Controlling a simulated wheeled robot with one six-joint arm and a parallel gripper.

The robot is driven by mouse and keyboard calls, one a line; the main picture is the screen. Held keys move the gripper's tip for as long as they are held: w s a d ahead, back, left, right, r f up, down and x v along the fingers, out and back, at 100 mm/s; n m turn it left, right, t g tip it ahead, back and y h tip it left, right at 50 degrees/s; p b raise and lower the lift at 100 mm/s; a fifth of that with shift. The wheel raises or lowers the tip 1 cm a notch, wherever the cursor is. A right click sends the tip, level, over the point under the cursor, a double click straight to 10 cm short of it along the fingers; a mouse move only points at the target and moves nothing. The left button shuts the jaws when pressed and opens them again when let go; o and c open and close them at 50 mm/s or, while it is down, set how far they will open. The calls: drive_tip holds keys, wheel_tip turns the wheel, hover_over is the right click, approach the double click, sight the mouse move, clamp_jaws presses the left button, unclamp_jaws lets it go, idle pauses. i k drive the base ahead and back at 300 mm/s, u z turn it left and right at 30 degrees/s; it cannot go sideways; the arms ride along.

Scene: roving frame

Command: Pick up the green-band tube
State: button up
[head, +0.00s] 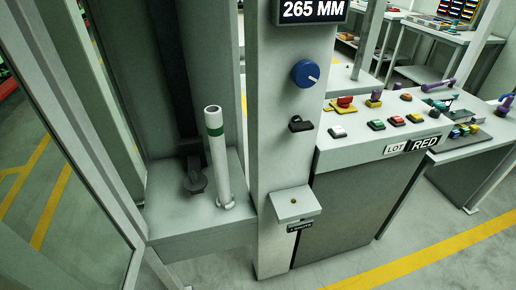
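The green-band tube (218,158) is a white upright cylinder with a dark green band near its top. It stands on a grey shelf (180,222) at the left of a grey post, its lower end at a small pale fitting. Its top looks hollow or dark. My gripper does not show in the head view.
A dark clamp-like fitting (194,178) sits just left of the tube. A grey post (277,150) with a blue knob (305,73) stands close at right. A framed panel (75,130) is at left. A button console (375,130) stands at right, with yellow-lined floor around.

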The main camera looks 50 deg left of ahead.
sight(214, 116)
drive_tip(key=i, duration=0.35)
drive_tip(key=u, duration=2.3)
drive_tip(key=i, duration=0.5)
drive_tip(key=z, duration=0.05)
